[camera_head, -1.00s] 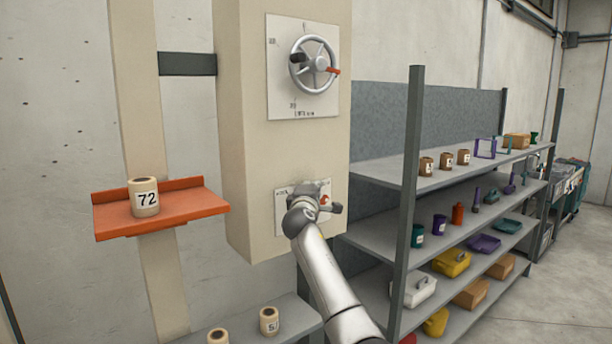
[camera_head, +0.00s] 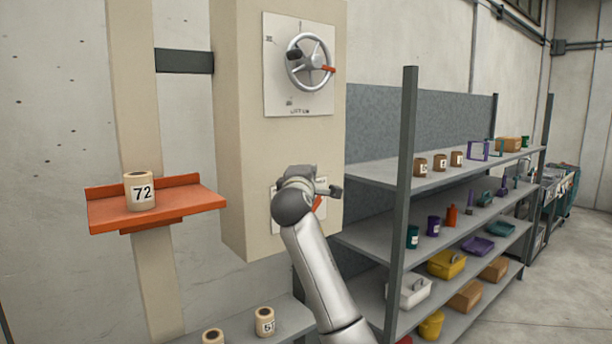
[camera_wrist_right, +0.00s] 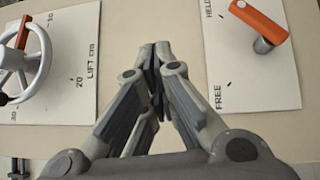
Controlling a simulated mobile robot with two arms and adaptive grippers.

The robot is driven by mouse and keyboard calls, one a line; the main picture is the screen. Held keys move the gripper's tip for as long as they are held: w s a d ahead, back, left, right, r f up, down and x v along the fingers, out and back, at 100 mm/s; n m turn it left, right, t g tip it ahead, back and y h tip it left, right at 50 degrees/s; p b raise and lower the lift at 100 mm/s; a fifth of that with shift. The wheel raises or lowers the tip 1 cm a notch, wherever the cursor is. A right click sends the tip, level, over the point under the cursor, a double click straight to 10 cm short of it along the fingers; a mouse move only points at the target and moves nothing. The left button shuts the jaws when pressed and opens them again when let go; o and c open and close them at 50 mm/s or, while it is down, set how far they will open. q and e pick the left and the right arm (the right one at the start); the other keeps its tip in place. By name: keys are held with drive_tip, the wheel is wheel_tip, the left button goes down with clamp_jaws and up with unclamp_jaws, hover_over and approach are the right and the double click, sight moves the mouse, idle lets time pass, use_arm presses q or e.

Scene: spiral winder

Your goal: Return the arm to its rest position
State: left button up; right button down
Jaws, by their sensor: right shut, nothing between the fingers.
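My right arm (camera_head: 320,275) reaches up from the bottom of the head view, its wrist in front of the lower panel on the beige column. In the right wrist view my right gripper (camera_wrist_right: 157,50) is shut and empty, its fingertips together. Its tips appear between two white panels, apart from the handwheel and lever. The fingers are mostly hidden behind the wrist in the head view. The orange lever (camera_wrist_right: 260,18) is on the panel marked HELD and FREE, and its tip peeks out beside my wrist (camera_head: 318,204). My left gripper is not in view.
The silver handwheel (camera_head: 310,62) is on the panel above. A grey rack (camera_head: 403,200) with cups, bins and boxes stands close on the right. Two rolls stand on a low ledge below.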

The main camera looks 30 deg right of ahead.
idle(0.5)
